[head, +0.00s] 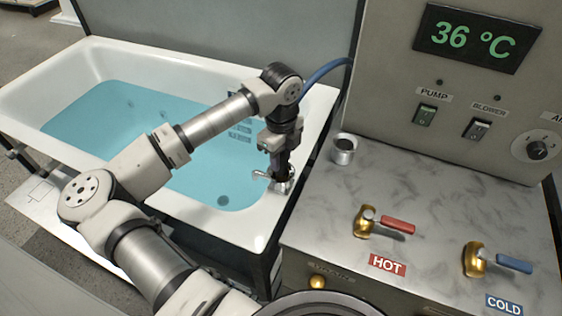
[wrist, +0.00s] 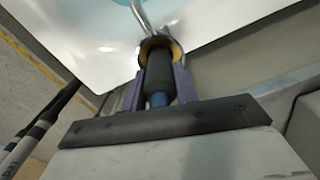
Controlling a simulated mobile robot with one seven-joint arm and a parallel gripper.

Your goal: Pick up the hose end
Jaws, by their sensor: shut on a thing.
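The hose end shows in the wrist view as a dark cylinder (wrist: 158,72) with a blue part at its near end and a gold-edged dark ring around its far end. My gripper (wrist: 157,85) has a finger on each side of it and is shut on it. In the head view my gripper (head: 280,168) points down over the tub's near right corner, close to the chrome tap. The hose end is mostly hidden there by my gripper. The blue hose (head: 322,72) curves from the panel to behind my wrist.
The white bathtub (head: 262,222) holds blue water. A chrome tap (head: 284,186) sits on its rim beside my gripper. A marble counter (head: 430,190) on the right bears a small metal cup (head: 344,149), a red-handled lever (head: 397,224) and a blue-handled lever (head: 513,263). The control panel (head: 390,90) rises behind.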

